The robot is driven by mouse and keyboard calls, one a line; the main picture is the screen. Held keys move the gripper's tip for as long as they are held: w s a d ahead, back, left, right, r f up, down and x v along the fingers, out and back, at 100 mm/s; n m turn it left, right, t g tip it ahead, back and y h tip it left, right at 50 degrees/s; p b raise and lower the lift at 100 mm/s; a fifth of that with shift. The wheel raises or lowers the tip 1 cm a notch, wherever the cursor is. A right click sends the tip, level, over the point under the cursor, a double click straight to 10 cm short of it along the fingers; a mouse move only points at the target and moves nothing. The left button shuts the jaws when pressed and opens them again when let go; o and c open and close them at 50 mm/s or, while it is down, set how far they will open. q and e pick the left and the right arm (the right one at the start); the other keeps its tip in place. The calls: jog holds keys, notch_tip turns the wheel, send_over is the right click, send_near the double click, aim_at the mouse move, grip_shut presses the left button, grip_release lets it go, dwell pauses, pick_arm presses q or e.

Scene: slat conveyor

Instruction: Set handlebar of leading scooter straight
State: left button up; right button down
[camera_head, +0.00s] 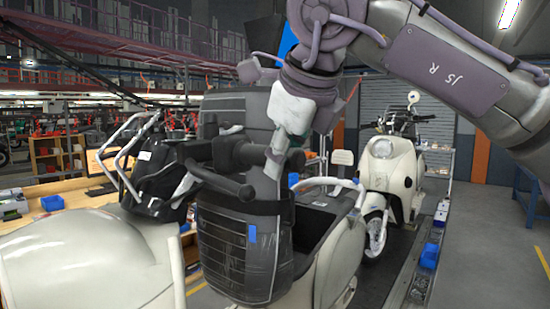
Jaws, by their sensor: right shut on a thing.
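My right gripper (277,150) comes down from the upper right on its mauve arm. It is shut on part of the black handlebar (218,180) of the near cream scooter (320,272). The bar slopes across the picture, with a rounded black end at its lower right. The gripper and the dark parts around it overlap, so the exact contact is hard to see. A dark plastic-wrapped part (245,262) stands just below the bar. My left gripper is not in view.
A second cream scooter (392,180) stands farther back at right, facing me, on the conveyor (415,275). Cream bodywork with chrome rails (90,262) fills the lower left. A wooden workbench (75,207) with a blue bin (52,203) lies behind it. Grey floor is free at far right.

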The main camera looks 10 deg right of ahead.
jog(key=shift+w+d+f, duration=0.4)
jog(key=shift+d+f, duration=0.1)
jog(key=shift+f, duration=0.05)
jog(key=shift+f+b, duration=0.1)
jog(key=shift+b, duration=0.2)
jog(key=shift+w+d+f+n+y, duration=0.3)
jog(key=shift+d+n, duration=0.05)
jog(key=shift+n, duration=0.05)
jog(key=c, duration=1.2)
grip_release()
jog(key=shift+w+d, duration=0.1)
jog(key=shift+c, duration=0.2)
jog(key=o, duration=0.5)
jog(key=shift+w+d, duration=0.2)
jog(key=shift+r, duration=0.2)
jog(key=shift+s+a, duration=0.15)
